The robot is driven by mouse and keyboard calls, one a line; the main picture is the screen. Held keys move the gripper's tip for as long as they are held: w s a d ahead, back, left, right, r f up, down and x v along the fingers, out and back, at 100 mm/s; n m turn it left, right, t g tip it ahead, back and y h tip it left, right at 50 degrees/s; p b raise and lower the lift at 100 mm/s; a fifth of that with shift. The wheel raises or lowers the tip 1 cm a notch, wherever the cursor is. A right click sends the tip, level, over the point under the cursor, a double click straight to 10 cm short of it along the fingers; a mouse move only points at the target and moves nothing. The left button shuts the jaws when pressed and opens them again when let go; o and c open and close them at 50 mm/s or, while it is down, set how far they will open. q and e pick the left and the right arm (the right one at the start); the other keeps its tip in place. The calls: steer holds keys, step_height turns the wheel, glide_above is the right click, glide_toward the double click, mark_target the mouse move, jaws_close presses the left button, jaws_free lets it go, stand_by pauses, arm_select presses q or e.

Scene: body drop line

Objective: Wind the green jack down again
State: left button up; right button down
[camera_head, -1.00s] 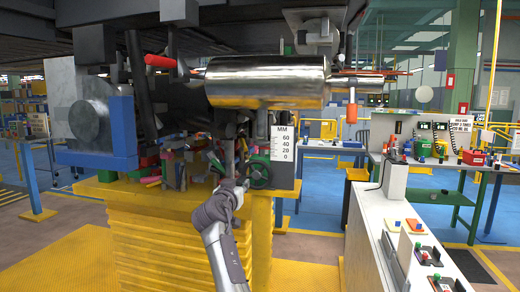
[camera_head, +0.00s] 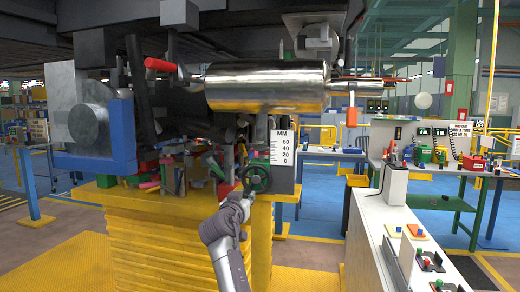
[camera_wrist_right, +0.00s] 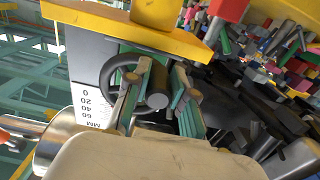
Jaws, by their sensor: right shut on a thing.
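The jack's green and dark handwheel (camera_head: 259,180) sits on a grey block below the white MM scale (camera_head: 283,148), which is marked 60, 40, 20 and 0. In the right wrist view its dark rim (camera_wrist_right: 113,88) curves around the fingers. My right gripper (camera_head: 246,191) reaches up to the wheel from below. In the wrist view the right gripper (camera_wrist_right: 158,100) is shut around a dark round handle (camera_wrist_right: 157,91) on the wheel. A pointer against the scale cannot be made out. My left gripper is not in view.
A shiny silver cylinder (camera_head: 265,85) hangs just above the jack. Several small coloured parts lie left of the wheel. A white bench (camera_head: 385,235) with buttons stands at right.

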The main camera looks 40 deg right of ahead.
mark_target(265, 188)
steer(key=shift+s+d+r, duration=0.15)
steer(key=shift+s+d, duration=0.3)
steer(key=shift+d, duration=0.05)
steer(key=shift+s+d+r, duration=0.15)
steer(key=shift+s+d, duration=0.3)
steer(key=shift+d, duration=0.05)
steer(key=shift+s+d+r, duration=0.1)
steer(key=shift+s+d, duration=0.25)
steer(key=shift+s, duration=0.1)
steer(key=shift+r, duration=0.15)
steer(key=shift+s+d+r+p, duration=0.3)
steer(key=shift+r+p, duration=0.15)
steer(key=shift+p, duration=0.4)
steer(key=shift+s+d+r, duration=0.15)
steer(key=shift+s+d, duration=0.1)
steer(key=shift+s, duration=0.05)
